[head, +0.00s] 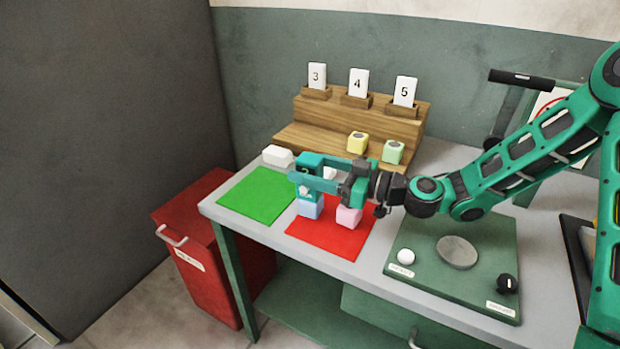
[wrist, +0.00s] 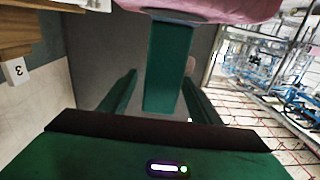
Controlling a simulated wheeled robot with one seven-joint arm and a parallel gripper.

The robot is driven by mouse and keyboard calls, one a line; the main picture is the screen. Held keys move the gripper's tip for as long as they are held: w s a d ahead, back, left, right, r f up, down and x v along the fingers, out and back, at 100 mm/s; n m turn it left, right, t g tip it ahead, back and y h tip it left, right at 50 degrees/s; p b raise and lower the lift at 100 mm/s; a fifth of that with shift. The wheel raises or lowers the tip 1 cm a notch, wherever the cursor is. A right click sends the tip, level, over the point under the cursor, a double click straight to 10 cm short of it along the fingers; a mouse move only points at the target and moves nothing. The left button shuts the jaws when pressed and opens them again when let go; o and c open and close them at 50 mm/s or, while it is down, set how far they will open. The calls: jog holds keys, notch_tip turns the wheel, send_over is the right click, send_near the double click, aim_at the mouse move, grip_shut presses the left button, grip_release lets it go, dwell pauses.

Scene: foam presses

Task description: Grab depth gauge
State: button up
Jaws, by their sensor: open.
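My gripper (head: 318,180) points left over the red mat, with its teal fingers spread. In the wrist view the two fingers (wrist: 158,95) stand apart. A dark teal upright piece (wrist: 167,65) shows between them, with a gap on each side. Its pale blue end is close to a large pink surface at the top edge. I cannot tell for certain whether this teal piece is the depth gauge. In the head view a light blue block (head: 311,208) and a pink block (head: 348,216) are below the gripper, which partly hides them.
The red mat (head: 330,243) and green mat (head: 255,196) lie on the table. A wooden stepped rack (head: 300,138) behind holds numbered cards, a yellow block (head: 357,142) and a green block (head: 393,152). A green panel (head: 425,262) with a disc and knobs is at right. A white block (head: 278,156) is at left.

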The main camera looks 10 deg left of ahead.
jog(key=c, duration=1.3)
jog(key=shift+r, duration=0.1)
jog(key=shift+c, duration=0.2)
